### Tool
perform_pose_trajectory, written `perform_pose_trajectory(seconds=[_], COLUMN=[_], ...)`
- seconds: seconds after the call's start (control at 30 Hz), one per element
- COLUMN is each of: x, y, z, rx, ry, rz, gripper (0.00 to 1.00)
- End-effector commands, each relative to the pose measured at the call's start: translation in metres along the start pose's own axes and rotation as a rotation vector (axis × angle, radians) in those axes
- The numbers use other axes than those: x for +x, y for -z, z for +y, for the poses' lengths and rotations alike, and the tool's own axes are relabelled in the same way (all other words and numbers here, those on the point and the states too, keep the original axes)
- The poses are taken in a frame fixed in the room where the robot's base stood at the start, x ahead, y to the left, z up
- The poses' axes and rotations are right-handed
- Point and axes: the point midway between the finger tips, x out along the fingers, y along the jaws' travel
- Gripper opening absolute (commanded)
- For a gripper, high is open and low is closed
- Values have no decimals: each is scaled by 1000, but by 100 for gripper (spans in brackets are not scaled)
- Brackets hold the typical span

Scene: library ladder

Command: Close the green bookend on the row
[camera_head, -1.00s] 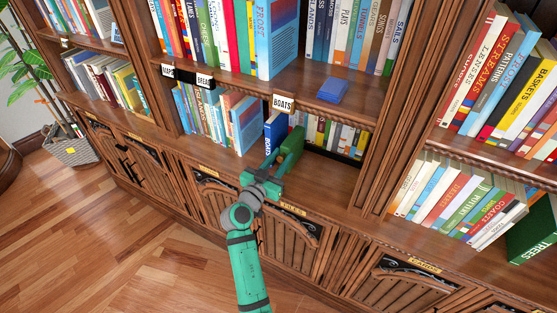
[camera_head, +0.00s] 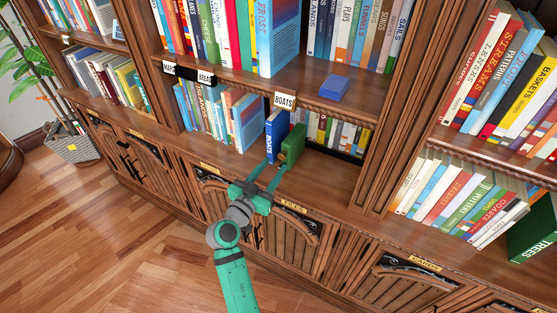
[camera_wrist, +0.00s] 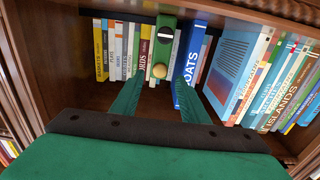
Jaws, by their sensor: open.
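The green bookend (camera_head: 292,146) stands upright on the lower middle shelf, just right of the blue BOATS book (camera_head: 274,140). In the wrist view the green bookend (camera_wrist: 165,40) shows a round tan knob on its front, and the blue BOATS book (camera_wrist: 188,62) is close on its right. I cannot tell whether they touch. My gripper (camera_head: 271,168) is open in front of the bookend. In the wrist view my gripper (camera_wrist: 159,79) has its fingers spread and nothing clasped; the knob lies in the gap between the fingertips, farther in.
A row of books (camera_head: 222,118) stands left of the BOATS book, and more books (camera_head: 340,135) stand behind, right of the bookend. Bare shelf (camera_head: 335,172) is free to the right.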

Motion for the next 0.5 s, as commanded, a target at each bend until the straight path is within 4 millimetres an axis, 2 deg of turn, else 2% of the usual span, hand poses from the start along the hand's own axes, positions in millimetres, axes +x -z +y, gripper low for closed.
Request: perform_pose_trajectory(seconds=[0.03,0.2,0.5], x=[-10,-32,-43], y=[-1,-1,0], z=[-1,0,0], rx=[-1,0,-1], ry=[2,1,-1], rz=[-1,-1,0], gripper=[41,41,41])
